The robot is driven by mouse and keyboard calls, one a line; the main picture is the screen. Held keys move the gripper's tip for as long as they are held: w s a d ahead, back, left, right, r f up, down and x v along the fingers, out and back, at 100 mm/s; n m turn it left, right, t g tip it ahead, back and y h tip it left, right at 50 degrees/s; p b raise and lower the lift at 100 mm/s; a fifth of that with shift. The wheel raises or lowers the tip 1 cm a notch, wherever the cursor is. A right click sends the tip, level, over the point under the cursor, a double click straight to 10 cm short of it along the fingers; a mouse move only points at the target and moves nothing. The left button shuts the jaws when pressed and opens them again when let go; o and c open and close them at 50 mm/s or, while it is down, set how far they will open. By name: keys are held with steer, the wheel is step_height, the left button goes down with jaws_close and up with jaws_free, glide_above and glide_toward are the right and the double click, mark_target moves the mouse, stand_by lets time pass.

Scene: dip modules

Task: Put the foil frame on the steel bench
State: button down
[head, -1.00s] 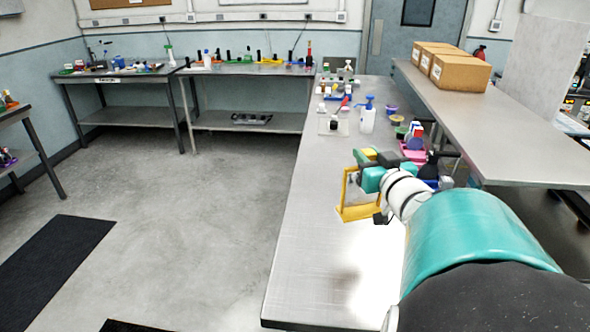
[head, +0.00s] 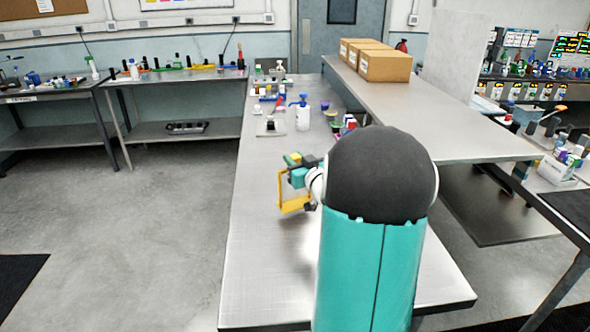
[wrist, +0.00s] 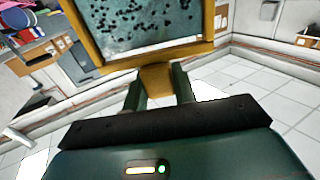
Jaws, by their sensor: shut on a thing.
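The foil frame (head: 293,206) is a yellow square frame, held upright over the steel bench (head: 262,262). In the head view I cannot tell whether its lower edge touches the bench top. In the wrist view the foil frame (wrist: 140,57) shows a dark speckled sheet inside its yellow border. My gripper (head: 297,180) is shut on the frame; in the wrist view both fingertips (wrist: 159,84) flank its yellow tab. My arm hides part of the bench on the right.
A white pump bottle (head: 303,118) and several small items stand farther back on the bench. Cardboard boxes (head: 384,66) sit on a raised shelf (head: 440,112) along the right. The bench's near left part is clear.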

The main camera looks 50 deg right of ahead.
steer(key=shift+w+f, duration=0.1)
steer(key=shift+f, duration=1.5)
steer(key=shift+d+f, duration=0.1)
steer(key=shift+f, duration=0.1)
steer(key=c, duration=1.1)
jaws_free()
